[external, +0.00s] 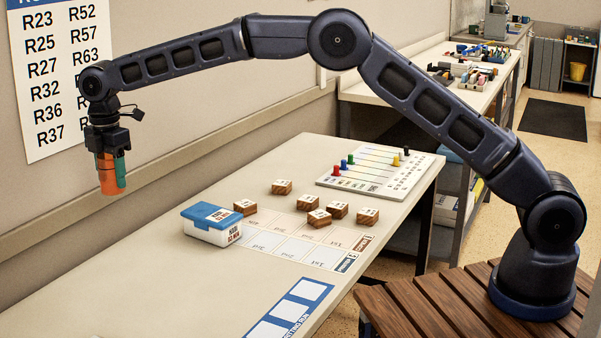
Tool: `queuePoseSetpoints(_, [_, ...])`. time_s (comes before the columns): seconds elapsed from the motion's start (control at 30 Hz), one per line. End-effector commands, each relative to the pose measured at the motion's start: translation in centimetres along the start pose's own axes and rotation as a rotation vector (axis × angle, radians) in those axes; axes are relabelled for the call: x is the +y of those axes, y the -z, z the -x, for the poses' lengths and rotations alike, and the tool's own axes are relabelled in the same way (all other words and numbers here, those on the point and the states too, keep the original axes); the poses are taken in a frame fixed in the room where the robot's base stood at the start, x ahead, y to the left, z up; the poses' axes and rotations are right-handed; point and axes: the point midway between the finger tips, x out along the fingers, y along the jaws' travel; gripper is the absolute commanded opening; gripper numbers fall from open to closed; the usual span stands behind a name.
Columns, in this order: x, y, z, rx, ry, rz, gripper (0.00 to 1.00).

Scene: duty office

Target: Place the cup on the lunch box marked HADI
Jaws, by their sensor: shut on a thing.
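The cup (109,184) is orange with a green part on its right side. My gripper (109,160) is shut on it and holds it in the air at the left, in front of the wall and well above table height. The cup looks roughly upright. A white lunch box with a blue lid (209,215) sits on the table to the right of the cup and lower in the picture. Its front label (234,233) is small; it seems to read HADI, but I cannot be sure. The lid's top looks bare.
A white board with coloured pegs (381,167) lies farther back. A blue-and-white sheet (291,312) lies at the front. The table's left part is clear.

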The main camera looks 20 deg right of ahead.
Motion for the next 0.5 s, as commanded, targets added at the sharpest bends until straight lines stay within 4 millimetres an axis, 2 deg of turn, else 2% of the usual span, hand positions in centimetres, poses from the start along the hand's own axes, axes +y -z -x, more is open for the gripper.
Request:
queuePoseSetpoints(0.03, [0.2, -2.5, 0.6, 0.001, 0.0, -0.002, 0.29])
queuePoseSetpoints(0.2, [0.1, -9.8, 1.9, 0.002, -0.001, 0.009, 0.29])
queuePoseSetpoints(0.5, [-2.0, -21.6, 3.8, -0.001, -0.002, 0.036, 0.29])
